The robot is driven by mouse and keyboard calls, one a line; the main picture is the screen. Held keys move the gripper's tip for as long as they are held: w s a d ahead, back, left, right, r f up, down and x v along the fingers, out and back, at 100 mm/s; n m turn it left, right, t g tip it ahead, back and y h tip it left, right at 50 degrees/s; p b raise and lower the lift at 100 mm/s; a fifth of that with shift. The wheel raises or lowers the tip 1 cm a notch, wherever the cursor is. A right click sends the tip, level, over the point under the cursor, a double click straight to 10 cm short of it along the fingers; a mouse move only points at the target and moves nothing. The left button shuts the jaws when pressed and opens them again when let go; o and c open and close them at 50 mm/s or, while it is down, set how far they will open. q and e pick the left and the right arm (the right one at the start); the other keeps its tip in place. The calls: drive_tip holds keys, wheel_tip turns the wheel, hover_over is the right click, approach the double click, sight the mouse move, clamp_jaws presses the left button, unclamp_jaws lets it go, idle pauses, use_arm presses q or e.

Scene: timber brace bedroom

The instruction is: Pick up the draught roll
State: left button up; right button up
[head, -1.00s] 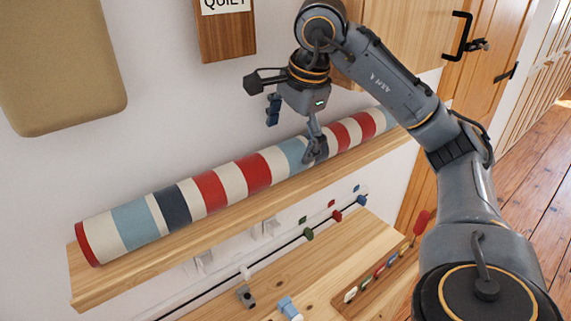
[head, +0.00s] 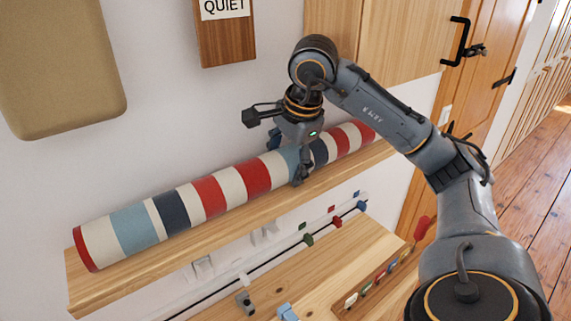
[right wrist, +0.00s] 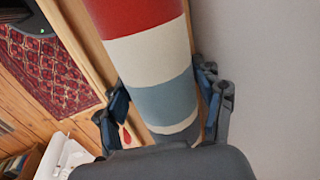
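The draught roll (head: 232,186) is a long striped cylinder in red, cream, light blue and navy. It lies along a wooden wall shelf (head: 110,280). In the right wrist view the roll (right wrist: 150,60) runs up from between the fingers. My right gripper (head: 287,160) is over the roll right of its middle, one finger in front and the other partly hidden behind it. In the right wrist view the gripper's fingers (right wrist: 165,105) are spread on either side, close to the roll; contact is not clear. My left gripper is not in view.
A wooden "QUIET" sign (head: 229,40) and a tan panel (head: 60,65) are on the wall above. A wooden cabinet (head: 375,38) is above the roll's right end. A lower wooden surface (head: 335,262) bears small coloured items. Open floor lies at right.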

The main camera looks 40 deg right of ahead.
drive_tip(key=c, duration=0.7)
drive_tip(key=shift+c, duration=0.7)
drive_tip(key=shift+r, duration=0.1)
